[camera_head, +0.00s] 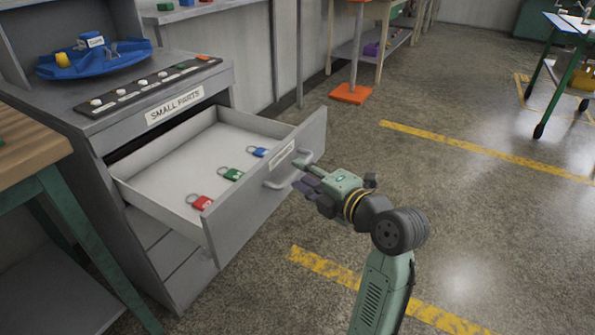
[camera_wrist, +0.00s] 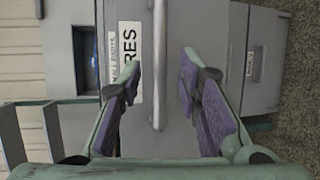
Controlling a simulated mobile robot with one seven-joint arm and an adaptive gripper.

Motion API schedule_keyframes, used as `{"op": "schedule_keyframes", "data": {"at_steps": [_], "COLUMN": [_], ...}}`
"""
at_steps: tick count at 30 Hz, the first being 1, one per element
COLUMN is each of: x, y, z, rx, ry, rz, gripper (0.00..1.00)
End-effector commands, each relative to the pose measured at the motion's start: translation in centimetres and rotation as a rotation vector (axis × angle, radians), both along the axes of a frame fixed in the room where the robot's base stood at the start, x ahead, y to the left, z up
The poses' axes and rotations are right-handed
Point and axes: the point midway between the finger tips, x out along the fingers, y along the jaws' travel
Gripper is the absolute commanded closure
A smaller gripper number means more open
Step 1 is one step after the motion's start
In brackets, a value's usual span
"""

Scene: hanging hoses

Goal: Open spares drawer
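The spares drawer (camera_head: 262,200) stands pulled well out of the grey cabinet, with its pale inside showing. Its front carries a white label (camera_wrist: 131,60), of which the wrist view shows the letters "RES". The grey bar handle (camera_head: 276,183) is on the drawer front; it also shows in the wrist view (camera_wrist: 158,68). My gripper (camera_wrist: 161,85) is open, with its purple-padded fingers apart on either side of the handle and gaps between pads and bar. In the head view my gripper (camera_head: 305,177) is just right of the handle. Whether anything touches cannot be told.
Red (camera_head: 201,202), green (camera_head: 232,174) and blue (camera_head: 257,152) padlocks lie in the drawer. A strip with buttons and a blue tray (camera_head: 95,62) are on the cabinet top. A wooden bench (camera_head: 30,150) stands at left.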

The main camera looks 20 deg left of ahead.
Motion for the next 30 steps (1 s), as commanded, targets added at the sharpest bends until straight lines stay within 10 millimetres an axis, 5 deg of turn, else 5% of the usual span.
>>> {"op": "schedule_keyframes", "data": {"at_steps": [12, 30], "x": [-3.5, -4.1], "y": [-7.0, -7.8], "z": [1.5, 1.7], "rx": [0.000, 0.000], "ry": [0.000, 0.000], "rz": [-0.002, 0.001], "gripper": [0.69, 0.69]}}
